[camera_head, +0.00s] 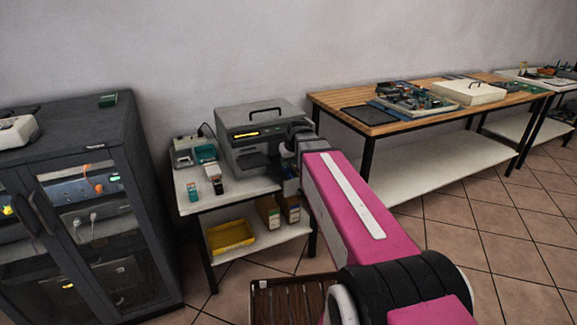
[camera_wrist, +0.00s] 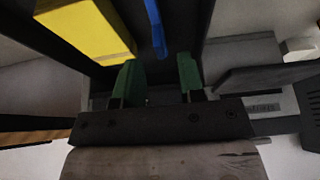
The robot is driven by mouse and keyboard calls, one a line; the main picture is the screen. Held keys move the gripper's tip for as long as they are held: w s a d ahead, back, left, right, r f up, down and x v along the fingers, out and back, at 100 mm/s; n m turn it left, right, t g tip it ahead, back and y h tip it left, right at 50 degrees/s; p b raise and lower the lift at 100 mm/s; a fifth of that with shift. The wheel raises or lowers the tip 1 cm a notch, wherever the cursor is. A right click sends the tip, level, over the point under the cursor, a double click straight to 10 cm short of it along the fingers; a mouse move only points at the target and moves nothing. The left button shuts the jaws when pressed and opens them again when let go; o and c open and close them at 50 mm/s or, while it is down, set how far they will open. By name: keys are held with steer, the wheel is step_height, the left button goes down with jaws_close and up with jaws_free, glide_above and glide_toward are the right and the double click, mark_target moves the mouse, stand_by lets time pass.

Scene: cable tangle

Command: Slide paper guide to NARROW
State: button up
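A grey printer-like machine (camera_head: 243,119) with a top handle stands on the small white table, and my arm reaches to its right front. In the wrist view, my gripper (camera_wrist: 158,80) has two green fingertips spread apart with nothing between them. A narrow blue upright piece (camera_wrist: 154,25), possibly the paper guide, is just beyond the gap between the fingertips, apart from them. A yellow block (camera_wrist: 85,30) lies to its left inside a dark opening. No NARROW mark is readable. In the head view my gripper is hidden by my wrist and the machine.
Grey housing parts (camera_wrist: 240,65) crowd the right of the fingertips. A small device (camera_head: 185,153) and a teal box (camera_head: 205,153) share the white table (camera_head: 215,203); a yellow tray (camera_head: 231,236) is on its lower shelf. A dark cabinet (camera_head: 160,215) stands left, a wooden bench (camera_head: 345,97) right.

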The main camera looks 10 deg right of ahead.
steer(key=a+v, duration=0.1)
steer(key=v, duration=0.6)
steer(key=shift+s+d+r, duration=0.2)
steer(key=shift+d+r, duration=0.15)
steer(key=shift+d, duration=0.2)
steer(key=shift+a, duration=0.1)
jaws_close()
steer(key=n+g+h, duration=0.3)
steer(key=n+h, duration=0.3)
steer(key=n, duration=1.2)
glide_above(287, 174)
steer(key=a, duration=0.2)
steer(key=shift+s+f, duration=0.2)
steer(key=shift+f, duration=2)
steer(key=shift+s+f, duration=0.15)
steer(key=shift+f, duration=2.05)
